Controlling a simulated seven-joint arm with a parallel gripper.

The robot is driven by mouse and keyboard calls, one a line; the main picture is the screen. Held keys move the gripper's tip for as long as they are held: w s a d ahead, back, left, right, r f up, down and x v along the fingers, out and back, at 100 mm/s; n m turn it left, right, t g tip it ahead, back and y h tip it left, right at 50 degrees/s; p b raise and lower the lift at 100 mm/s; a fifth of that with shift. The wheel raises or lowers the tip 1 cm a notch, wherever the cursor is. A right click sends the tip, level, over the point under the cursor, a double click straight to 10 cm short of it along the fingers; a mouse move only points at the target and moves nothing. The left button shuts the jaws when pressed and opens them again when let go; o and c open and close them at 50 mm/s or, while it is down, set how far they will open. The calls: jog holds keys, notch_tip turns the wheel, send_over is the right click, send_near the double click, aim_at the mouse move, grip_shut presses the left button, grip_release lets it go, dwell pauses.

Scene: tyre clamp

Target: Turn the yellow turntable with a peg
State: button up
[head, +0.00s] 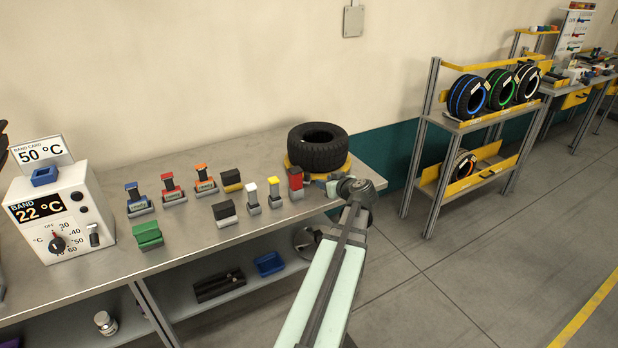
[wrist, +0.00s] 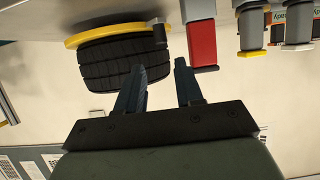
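The yellow turntable (head: 291,167) is on the bench near its right end, with a black tyre (head: 318,146) lying on it. In the wrist view, which looks upside down, the turntable's yellow rim (wrist: 100,33) and the tyre (wrist: 112,62) show at upper left. A short dark peg (wrist: 160,35) stands at the rim's right end. My gripper (wrist: 159,67) is open and empty, its two fingers apart, with the peg beyond the gap between them. I see no contact with the peg.
A red-topped block (head: 295,180) stands close to the turntable; it also shows beside the peg in the wrist view (wrist: 203,44). Several coloured stamp-like blocks and a temperature box (head: 60,212) fill the bench to the left. A tyre rack (head: 482,122) stands to the right.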

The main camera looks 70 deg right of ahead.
aim_at(309, 176)
jog(key=x, duration=1.3)
jog(key=shift+f, duration=0.1)
jog(key=shift+c, duration=0.5)
grip_shut()
